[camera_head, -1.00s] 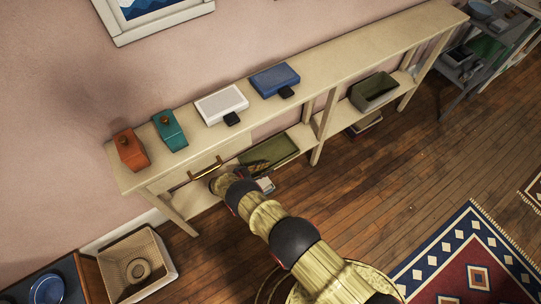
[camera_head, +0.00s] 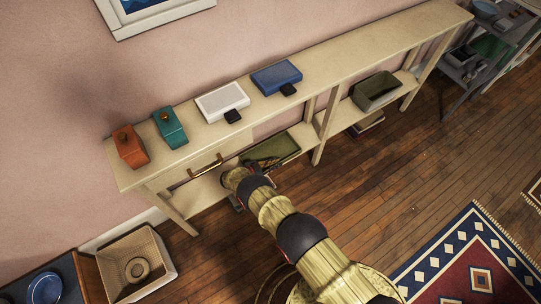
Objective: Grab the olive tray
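The olive tray (camera_head: 284,146) is a shallow, dark green tray on the lower shelf of the long cream console, beside the drawer section. Its near left part is hidden by my arm and the gripper. My gripper (camera_head: 259,165) is at the near left part of the tray, reaching in under the console top. Its fingers are small and dark here, and I cannot tell whether they are open, shut or touching the tray.
The cream console (camera_head: 358,50) carries an orange box (camera_head: 130,147), a teal box (camera_head: 170,127), a white case (camera_head: 221,101) and a blue case (camera_head: 276,77). A deeper olive bin (camera_head: 376,91) is on the lower shelf at right. A wicker basket (camera_head: 165,259) stands on the floor.

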